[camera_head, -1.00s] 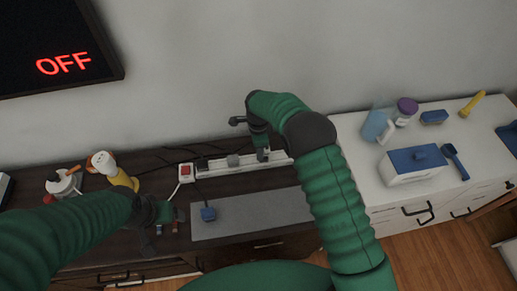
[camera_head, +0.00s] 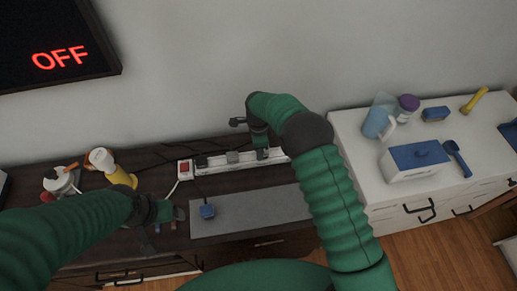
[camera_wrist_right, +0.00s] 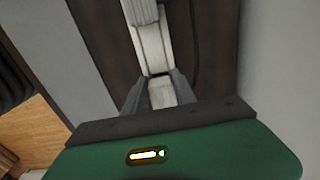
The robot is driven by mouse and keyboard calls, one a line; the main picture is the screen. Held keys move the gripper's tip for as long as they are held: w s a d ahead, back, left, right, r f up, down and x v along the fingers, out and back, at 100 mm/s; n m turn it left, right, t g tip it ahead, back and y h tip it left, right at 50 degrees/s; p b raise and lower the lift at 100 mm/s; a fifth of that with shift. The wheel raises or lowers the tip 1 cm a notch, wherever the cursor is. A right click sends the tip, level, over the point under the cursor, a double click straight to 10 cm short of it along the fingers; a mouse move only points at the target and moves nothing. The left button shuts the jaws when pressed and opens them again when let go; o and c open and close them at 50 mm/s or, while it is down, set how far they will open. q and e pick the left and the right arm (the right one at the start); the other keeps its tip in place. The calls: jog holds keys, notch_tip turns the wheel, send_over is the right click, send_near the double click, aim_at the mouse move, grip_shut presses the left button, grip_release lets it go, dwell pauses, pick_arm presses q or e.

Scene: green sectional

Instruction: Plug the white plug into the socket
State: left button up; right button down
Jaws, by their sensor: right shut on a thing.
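A white power strip (camera_head: 218,169) lies along the back of the dark cabinet, by the wall. A red switch (camera_head: 184,167) is at its left end, and dark and grey plugs sit on its left half. My right gripper (camera_head: 262,154) is over the right part of the strip. In the right wrist view my right gripper (camera_wrist_right: 158,92) is shut on a small white block, apparently the white plug (camera_wrist_right: 161,92), in line with the strip (camera_wrist_right: 153,45). Whether its prongs are in a socket is hidden. My left gripper (camera_head: 166,222) is low over the cabinet's left part; its jaws are unclear.
A blue plug (camera_head: 207,211) on a cord lies on the grey mat (camera_head: 250,207). A yellow-and-white item (camera_head: 113,168) and a white item (camera_head: 61,181) stand at left. The white cabinet (camera_head: 352,130) at right holds containers. A wall screen (camera_head: 60,40) reads OFF.

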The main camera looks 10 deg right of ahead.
jog(key=shift+f+b, duration=0.3)
jog(key=shift+f, duration=0.25)
jog(key=c, duration=0.9)
grip_release()
notch_tip(320, 180, up, 17)
jog(key=shift+a+f, duration=0.1)
jog(key=s+d+f+n+t, duration=0.1)
jog(key=s+d+n, duration=0.2)
jog(key=s+n, duration=0.3)
jog(key=s+d+f+n, duration=0.1)
jog(key=s+d+n, duration=0.2)
jog(key=s+n, duration=0.3)
jog(key=s+d+n+t, duration=0.1)
jog(key=s+d+n, duration=0.2)
jog(key=s, duration=1)
jog(key=shift+s+d+f+n+t, duration=0.1)
jog(key=shift+s+f+n+t, duration=0.1)
jog(key=shift+n, duration=0.55)
jog(key=shift+s+f+n+t, duration=0.1)
jog(key=shift+f+n, duration=0.1)
jog(key=shift+n, duration=0.55)
